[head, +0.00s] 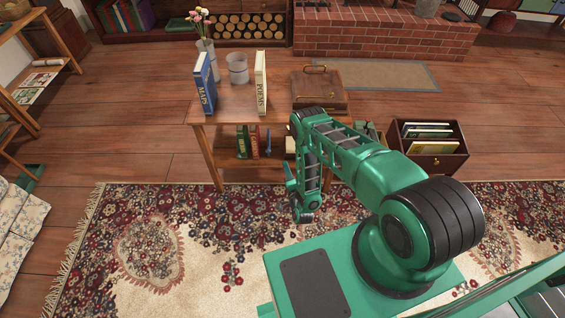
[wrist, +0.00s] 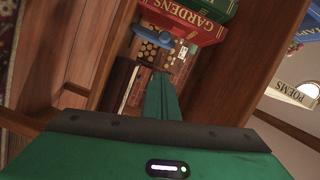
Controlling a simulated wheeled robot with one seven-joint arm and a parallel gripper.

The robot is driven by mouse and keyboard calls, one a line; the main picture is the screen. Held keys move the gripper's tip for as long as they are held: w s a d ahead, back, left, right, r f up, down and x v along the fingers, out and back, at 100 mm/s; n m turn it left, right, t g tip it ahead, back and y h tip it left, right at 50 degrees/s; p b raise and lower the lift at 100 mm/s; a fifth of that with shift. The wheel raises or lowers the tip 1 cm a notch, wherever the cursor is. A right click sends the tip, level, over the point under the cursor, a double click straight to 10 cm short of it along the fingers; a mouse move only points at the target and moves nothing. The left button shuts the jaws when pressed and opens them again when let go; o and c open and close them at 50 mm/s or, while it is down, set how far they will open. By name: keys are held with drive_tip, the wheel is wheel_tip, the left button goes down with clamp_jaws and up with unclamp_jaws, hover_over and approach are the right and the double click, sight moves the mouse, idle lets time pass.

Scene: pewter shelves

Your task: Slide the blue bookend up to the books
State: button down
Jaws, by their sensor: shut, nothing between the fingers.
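The blue bookend (wrist: 148,42) stands on the lower shelf of the small wooden table, beside the red book (wrist: 190,26) lettered GARDENS. A green book (wrist: 212,8) stands beyond the red one. In the head view the green book (head: 242,142), red book (head: 254,143) and thin blue bookend (head: 268,141) show in a row, with a small gap between red book and bookend. My gripper (wrist: 161,82) is shut and empty, pointing into the lower shelf, short of the bookend and to its right in the head view. The bookend's base is hard to make out.
The tabletop (head: 232,104) carries a blue MAPS book (head: 205,84), a POEMS book (head: 260,83), a grey pot (head: 237,68) and a wooden box (head: 318,90). Table wood closely flanks my gripper. A wooden crate (head: 432,163) of books stands to the right.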

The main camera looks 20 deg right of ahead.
drive_tip(key=w, duration=0.3)
drive_tip(key=w+a, duration=0.1)
drive_tip(key=w, duration=0.2)
drive_tip(key=w+f, duration=0.1)
drive_tip(key=w, duration=0.2)
drive_tip(key=shift+w+a+f, duration=0.1)
drive_tip(key=shift+w+a, duration=0.05)
drive_tip(key=shift+w, duration=0.05)
drive_tip(key=shift+w+a+f, duration=0.15)
drive_tip(key=shift+a, duration=0.45)
drive_tip(key=shift+w+d, duration=0.1)
